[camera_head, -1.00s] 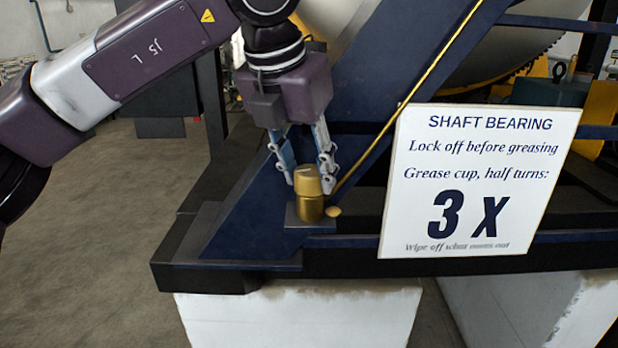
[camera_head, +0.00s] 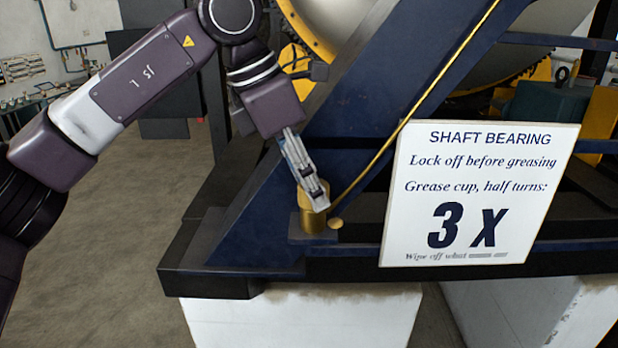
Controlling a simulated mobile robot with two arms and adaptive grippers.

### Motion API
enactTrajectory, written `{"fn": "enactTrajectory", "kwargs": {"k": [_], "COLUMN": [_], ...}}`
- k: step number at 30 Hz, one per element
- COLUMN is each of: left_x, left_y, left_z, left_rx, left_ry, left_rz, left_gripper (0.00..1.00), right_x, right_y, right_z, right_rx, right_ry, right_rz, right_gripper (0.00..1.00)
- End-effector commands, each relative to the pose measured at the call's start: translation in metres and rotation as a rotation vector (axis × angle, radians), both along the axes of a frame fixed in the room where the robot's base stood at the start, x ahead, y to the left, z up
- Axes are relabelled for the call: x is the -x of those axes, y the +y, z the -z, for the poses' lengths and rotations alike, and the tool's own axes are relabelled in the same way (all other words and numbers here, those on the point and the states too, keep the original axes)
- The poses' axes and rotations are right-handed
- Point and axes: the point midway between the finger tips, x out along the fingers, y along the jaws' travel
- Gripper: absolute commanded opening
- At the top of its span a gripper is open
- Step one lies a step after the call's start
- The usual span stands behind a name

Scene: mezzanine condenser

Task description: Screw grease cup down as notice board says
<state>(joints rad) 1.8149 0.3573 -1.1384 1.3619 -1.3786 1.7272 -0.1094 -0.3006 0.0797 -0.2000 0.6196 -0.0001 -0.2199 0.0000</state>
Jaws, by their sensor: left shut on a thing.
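The brass grease cup (camera_head: 312,221) stands upright on a small plate on the dark blue frame. My left gripper (camera_head: 316,197) reaches down from the upper left and is shut on the cup's cap, its fingers seen nearly edge-on and hiding much of the cap. The white notice board (camera_head: 480,195) right of the cup reads "SHAFT BEARING", "Lock off before greasing", "Grease cup, half turns: 3 X". Its bottom line begins "Wipe off what"; the rest is blurred. My right gripper does not show.
A thin brass pipe (camera_head: 420,103) slopes up the blue frame (camera_head: 340,110) from a small brass knob (camera_head: 335,224) beside the cup. White blocks (camera_head: 305,318) carry the frame. Open floor (camera_head: 130,230) lies to the left.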

Motion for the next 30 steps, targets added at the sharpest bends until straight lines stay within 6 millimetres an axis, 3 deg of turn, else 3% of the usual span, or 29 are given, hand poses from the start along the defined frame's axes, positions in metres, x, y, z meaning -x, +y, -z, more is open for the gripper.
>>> {"fn": "enactTrajectory", "kwargs": {"k": [17,18,22,30], "left_x": [-0.0005,-0.0005,-0.0005,-0.0014], "left_y": [-0.0004,-0.0004,-0.0004,0.0002], "left_z": [-0.0007,-0.0007,-0.0005,-0.0013], "left_rx": [0.001,0.001,0.0,0.001], "left_ry": [-0.003,-0.003,-0.002,-0.005], "left_rz": [0.035,0.035,0.034,0.031], "left_gripper": [0.11,0.37,0.52,0.53], "right_x": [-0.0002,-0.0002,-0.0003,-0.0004], "right_y": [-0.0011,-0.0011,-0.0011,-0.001], "right_z": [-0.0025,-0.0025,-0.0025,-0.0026], "right_rx": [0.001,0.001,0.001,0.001], "right_ry": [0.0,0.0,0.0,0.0], "right_rz": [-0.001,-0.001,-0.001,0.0], "right_gripper": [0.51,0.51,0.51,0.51]}}
